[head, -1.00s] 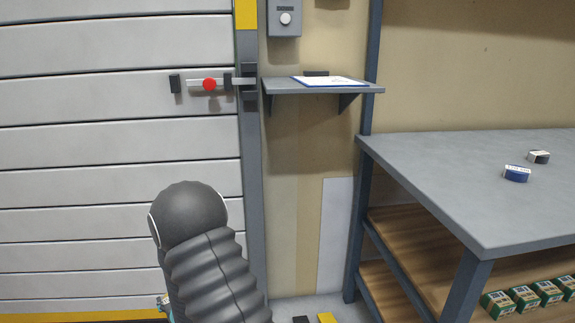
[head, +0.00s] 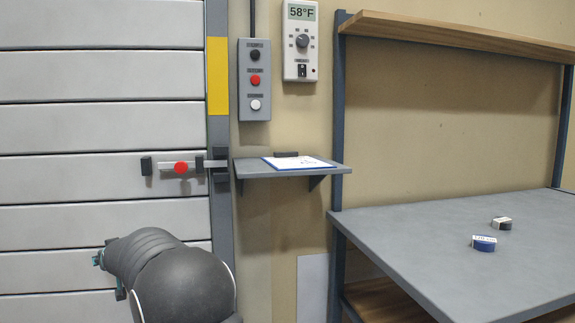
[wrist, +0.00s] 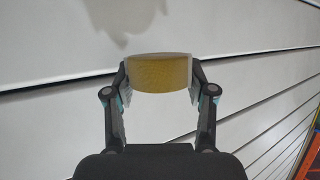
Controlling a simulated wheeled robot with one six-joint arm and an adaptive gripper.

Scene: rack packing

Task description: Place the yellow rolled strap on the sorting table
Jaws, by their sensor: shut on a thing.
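The yellow rolled strap (wrist: 158,74) is a short round roll, seen in the wrist view between the two fingers of my gripper (wrist: 158,82). The fingers press on it from both sides and hold it in front of the white slatted door. In the head view my dark arm covers the lower left, and the strap is hidden there. The grey sorting table (head: 425,250) stands at the right, with a blue roll (head: 484,243) and a black roll (head: 502,223) on its top.
A small wall shelf (head: 290,171) with a clipboard (head: 298,163) juts out left of the table. A slatted door (head: 90,128) with a red-knobbed latch (head: 181,167) fills the left. A wooden upper shelf (head: 450,40) hangs above the table. The table's near part is clear.

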